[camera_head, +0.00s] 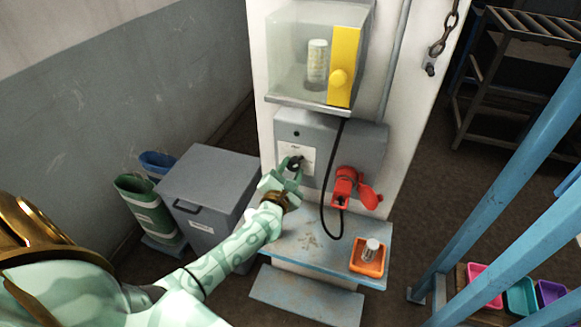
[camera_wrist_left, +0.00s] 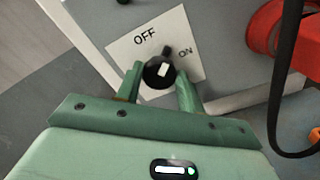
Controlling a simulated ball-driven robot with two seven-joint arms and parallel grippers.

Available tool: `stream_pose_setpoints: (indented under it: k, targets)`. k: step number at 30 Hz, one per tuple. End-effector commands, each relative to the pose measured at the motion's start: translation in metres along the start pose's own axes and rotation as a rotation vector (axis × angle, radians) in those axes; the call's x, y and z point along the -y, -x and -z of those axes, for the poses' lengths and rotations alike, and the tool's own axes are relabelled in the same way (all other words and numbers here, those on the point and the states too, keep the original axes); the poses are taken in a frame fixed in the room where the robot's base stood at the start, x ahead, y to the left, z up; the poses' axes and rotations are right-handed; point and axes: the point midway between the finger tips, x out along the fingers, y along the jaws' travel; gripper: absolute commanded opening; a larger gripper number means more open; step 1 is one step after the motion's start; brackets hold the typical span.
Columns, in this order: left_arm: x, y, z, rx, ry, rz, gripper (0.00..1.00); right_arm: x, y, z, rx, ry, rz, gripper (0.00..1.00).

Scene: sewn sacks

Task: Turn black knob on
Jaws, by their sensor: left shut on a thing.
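The black knob (camera_wrist_left: 158,73) sits on a white label plate (camera_wrist_left: 125,47) printed OFF and ON, on the front of a grey box (camera_head: 345,135). In the left wrist view, the knob's pointer is turned up and slightly right, between the two words. My left gripper (camera_wrist_left: 160,85) has one green finger on each side of the knob and is shut on it. In the head view the left gripper (camera_head: 289,170) reaches the knob (camera_head: 296,163), partly covering it. My right gripper is not in view.
A red plug-like fitting (camera_head: 345,184) with a black cable is right of the plate. Above is a clear case (camera_head: 290,60) with a yellow panel. Below, a blue shelf (camera_head: 300,240) holds an orange tray (camera_head: 362,268). A grey bin (camera_head: 208,190) stands left.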

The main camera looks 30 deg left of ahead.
Motion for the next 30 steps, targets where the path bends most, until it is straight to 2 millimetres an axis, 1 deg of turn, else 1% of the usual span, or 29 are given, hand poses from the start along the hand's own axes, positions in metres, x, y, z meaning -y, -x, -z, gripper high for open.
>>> stream_pose_setpoints:
  k: [1,9,18,24,30]
  targets:
    - [-0.001,0.000,-0.001,-0.001,-0.043,0.001,0.15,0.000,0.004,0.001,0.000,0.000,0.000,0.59]
    - [0.000,0.001,-0.001,-0.001,-0.299,0.002,0.15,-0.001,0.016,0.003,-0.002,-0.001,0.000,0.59]
    - [0.002,0.001,0.000,-0.001,-0.543,0.002,0.15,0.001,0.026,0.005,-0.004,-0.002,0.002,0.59]
    - [0.002,0.001,0.000,-0.001,-0.654,0.002,0.15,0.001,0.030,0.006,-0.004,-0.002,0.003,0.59]
    - [0.003,0.001,0.001,-0.001,-0.718,0.002,0.15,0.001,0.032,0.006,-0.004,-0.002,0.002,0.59]
